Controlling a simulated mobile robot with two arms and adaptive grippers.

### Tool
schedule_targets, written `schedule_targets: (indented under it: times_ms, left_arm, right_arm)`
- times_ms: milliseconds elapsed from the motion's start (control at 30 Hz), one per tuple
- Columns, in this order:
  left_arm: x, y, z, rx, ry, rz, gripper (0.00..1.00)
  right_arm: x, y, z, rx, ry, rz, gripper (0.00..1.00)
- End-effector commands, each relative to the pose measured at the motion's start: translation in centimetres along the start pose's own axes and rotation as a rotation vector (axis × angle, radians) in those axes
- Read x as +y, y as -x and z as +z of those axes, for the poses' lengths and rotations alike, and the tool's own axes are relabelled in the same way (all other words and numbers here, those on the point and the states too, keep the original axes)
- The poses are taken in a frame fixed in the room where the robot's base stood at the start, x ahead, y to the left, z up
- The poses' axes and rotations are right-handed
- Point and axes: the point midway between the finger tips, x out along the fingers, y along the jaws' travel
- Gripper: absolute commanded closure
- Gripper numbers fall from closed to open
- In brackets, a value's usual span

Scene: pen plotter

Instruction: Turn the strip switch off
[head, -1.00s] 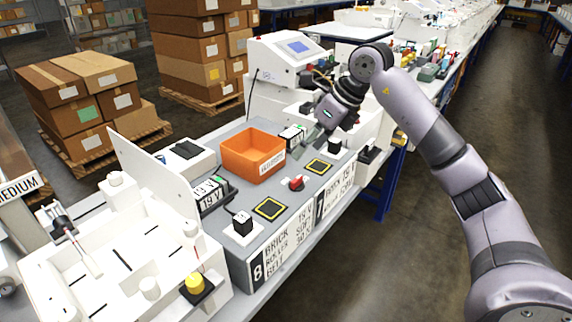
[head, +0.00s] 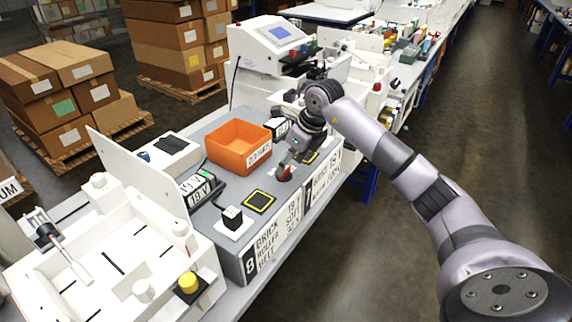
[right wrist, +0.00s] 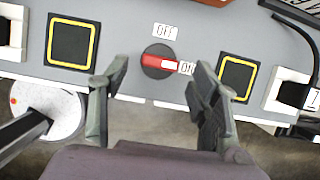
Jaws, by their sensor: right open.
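The strip switch (right wrist: 157,62) is a red bar handle on a dark round base on the grey panel. In the right wrist view its white-tipped end points right, at the ON label (right wrist: 187,68); the OFF label (right wrist: 164,31) is above it. In the head view the switch (head: 284,174) is partly hidden by my right gripper (head: 289,165). In the right wrist view my right gripper (right wrist: 152,78) is open and empty, its fingers spread either side of the switch and a little short of it in the picture. My left gripper is not in view.
Yellow-bordered black pads (right wrist: 73,42) (right wrist: 236,77) flank the switch. An orange bin (head: 238,146) stands behind it on the grey strip. A black block on a white base (head: 233,218) is to the left. A white machine (head: 272,55) stands beyond.

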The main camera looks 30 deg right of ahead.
Motion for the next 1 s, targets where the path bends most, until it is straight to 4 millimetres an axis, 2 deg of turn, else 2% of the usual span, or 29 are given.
schedule_targets:
  times_ms: [200,567,1000]
  left_arm:
    - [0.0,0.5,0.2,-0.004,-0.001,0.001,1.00]
    - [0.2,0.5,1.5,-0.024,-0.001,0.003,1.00]
    - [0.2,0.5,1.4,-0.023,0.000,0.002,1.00]
  right_arm:
    - [0.0,-2.5,0.0,0.000,-0.001,0.001,0.43]
    - [0.0,-3.0,0.0,0.000,0.001,0.000,0.43]
    - [0.0,-2.9,0.0,0.000,0.000,0.000,0.73]
